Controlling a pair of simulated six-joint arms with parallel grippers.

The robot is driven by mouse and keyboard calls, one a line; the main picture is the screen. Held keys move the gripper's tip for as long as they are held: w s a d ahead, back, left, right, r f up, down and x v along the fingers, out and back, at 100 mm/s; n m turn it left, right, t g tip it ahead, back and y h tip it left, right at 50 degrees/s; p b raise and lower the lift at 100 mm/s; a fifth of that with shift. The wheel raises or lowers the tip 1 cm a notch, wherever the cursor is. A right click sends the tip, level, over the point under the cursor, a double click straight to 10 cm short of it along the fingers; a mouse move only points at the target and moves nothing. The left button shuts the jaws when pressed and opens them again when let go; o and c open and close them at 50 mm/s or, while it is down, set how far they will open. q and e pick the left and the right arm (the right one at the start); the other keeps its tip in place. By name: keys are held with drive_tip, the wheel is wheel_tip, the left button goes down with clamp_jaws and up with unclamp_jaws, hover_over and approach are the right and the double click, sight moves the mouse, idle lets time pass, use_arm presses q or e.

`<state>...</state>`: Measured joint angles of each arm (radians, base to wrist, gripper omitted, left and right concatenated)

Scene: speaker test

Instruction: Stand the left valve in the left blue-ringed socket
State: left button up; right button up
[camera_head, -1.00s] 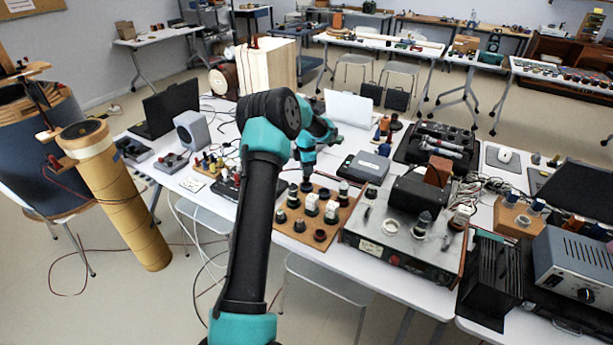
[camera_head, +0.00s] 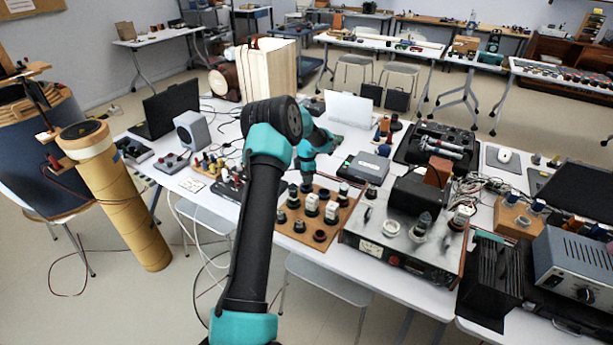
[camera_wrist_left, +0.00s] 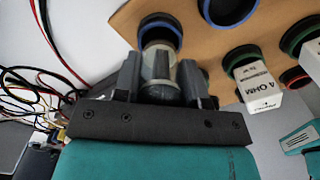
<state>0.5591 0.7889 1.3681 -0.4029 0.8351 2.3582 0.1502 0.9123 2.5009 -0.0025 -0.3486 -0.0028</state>
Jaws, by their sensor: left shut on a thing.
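My left gripper (camera_wrist_left: 158,85) is shut on a valve (camera_wrist_left: 158,64), a clear, pale cylinder between its two dark fingers. In the left wrist view, the valve overlaps the lower side of a blue-ringed socket (camera_wrist_left: 160,22) on a brown board (camera_wrist_left: 110,18). I cannot tell whether its base is inside the ring. Another blue-ringed socket (camera_wrist_left: 226,10) is to the right. In the head view, my left gripper (camera_head: 307,187) is low over the back of the board (camera_head: 338,227); the valve is too small to make out there. My right gripper is not in view.
White blocks stand on the board; one marked 4 OHM (camera_wrist_left: 258,85) is right of the gripper, by a green-ringed socket (camera_wrist_left: 238,57). A metal amplifier chassis (camera_head: 385,243) stands right of the board. Loose cables (camera_wrist_left: 20,95) lie at left in the wrist view.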

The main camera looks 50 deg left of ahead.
use_arm(q)
drive_tip(key=shift+f, duration=0.25)
drive_tip(key=o, duration=0.9)
drive_tip(key=shift+o, duration=0.2)
drive_tip(key=shift+r, duration=0.1)
wheel_tip(320, 180, up, 13)
drive_tip(key=shift+f, duration=0.2)
